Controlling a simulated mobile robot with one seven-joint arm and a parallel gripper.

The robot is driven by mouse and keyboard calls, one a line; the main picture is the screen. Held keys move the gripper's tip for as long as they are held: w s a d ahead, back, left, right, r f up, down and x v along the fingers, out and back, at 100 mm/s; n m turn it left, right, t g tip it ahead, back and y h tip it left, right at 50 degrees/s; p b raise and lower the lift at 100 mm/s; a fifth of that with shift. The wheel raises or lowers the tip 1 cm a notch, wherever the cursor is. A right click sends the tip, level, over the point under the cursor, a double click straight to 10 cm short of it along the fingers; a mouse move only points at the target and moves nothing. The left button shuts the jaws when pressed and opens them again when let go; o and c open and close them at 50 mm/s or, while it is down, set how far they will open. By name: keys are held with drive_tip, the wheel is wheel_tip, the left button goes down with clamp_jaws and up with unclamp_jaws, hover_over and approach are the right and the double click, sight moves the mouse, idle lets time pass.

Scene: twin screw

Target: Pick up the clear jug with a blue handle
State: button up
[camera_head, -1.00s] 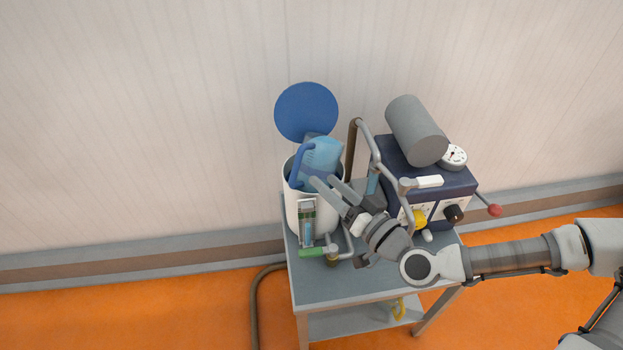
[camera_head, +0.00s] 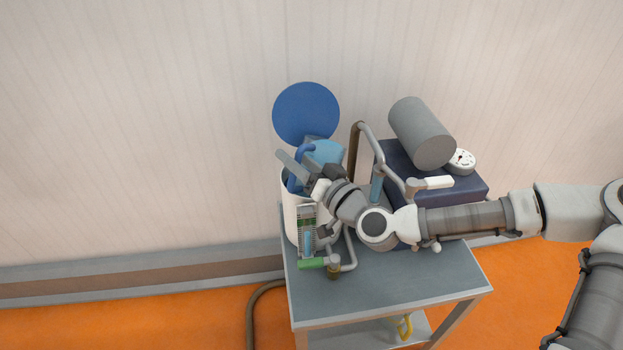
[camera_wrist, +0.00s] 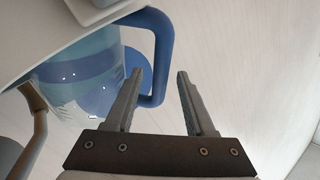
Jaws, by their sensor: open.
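The clear, blue-tinted jug (camera_head: 325,152) sits in the mouth of a white bucket (camera_head: 288,212) on the cart. Its blue handle (camera_head: 304,150) is on the left side, partly covered by my gripper (camera_head: 290,160). In the wrist view the jug (camera_wrist: 92,82) is at the left and its handle (camera_wrist: 163,45) is a blue loop. My gripper (camera_wrist: 160,74) is open and empty. The upright bar of the handle lies between the two fingertips in that picture. I cannot tell whether the fingers reach around it in depth.
A round blue lid (camera_head: 306,112) stands up behind the bucket. A bent grey pipe (camera_head: 373,142) and a dark blue machine with a grey cylinder (camera_head: 421,132) are to the right. The front of the cart top (camera_head: 400,285) is clear.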

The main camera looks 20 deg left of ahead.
drive_tip(key=shift+x, duration=1.35)
clamp_jaws()
idle(0.5)
